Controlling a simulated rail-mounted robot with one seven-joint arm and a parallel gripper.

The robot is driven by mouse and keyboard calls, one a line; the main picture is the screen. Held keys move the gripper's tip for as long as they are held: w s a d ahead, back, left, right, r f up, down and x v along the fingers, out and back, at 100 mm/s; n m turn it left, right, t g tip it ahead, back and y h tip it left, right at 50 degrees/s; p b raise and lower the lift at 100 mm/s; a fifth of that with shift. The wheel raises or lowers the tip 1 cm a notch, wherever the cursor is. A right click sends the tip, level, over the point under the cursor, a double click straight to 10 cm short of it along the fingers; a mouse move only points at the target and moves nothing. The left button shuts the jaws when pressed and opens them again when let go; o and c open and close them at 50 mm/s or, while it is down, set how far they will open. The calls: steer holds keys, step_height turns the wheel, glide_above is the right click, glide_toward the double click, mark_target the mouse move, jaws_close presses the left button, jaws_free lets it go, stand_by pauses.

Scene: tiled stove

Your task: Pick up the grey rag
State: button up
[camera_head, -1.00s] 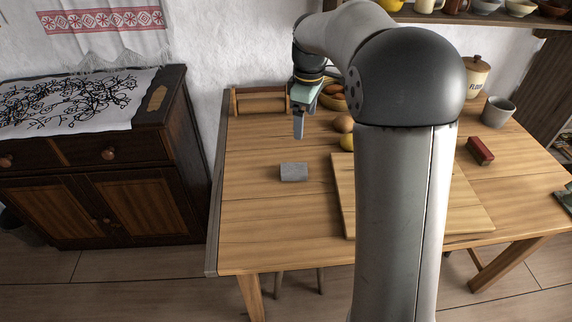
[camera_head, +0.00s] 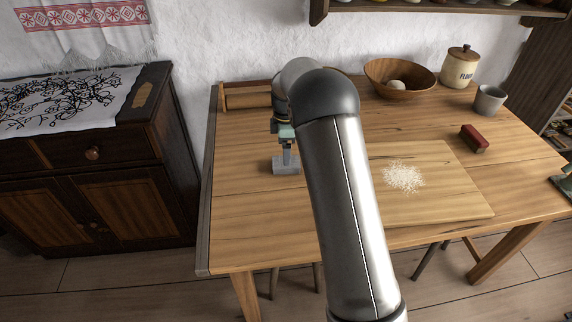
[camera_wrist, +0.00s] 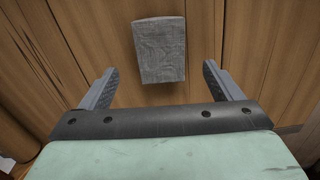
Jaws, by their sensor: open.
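The grey rag (camera_head: 284,168) is a small folded block lying on the wooden table, left of the cutting board. In the wrist view the rag (camera_wrist: 160,50) lies ahead of my gripper, centred between the lines of its two fingers. My gripper (camera_head: 288,158) points down over the rag in the head view. In the wrist view my gripper (camera_wrist: 158,85) is open and empty, with one finger on each side. The head view does not show clearly whether the fingertips touch the rag. My arm hides the area just right of it.
A cutting board (camera_head: 450,190) with a patch of white flour (camera_head: 404,177) lies right of my arm. A wooden bowl (camera_head: 400,78), flour jar (camera_head: 459,68), grey cup (camera_head: 489,99) and red brush (camera_head: 474,138) stand farther right. A wooden rack (camera_head: 246,98) stands at the back left.

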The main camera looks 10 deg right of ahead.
mark_target(278, 167)
steer(key=shift+f+p, duration=0.35)
steer(key=shift+f, duration=2.5)
steer(key=c, duration=1.1)
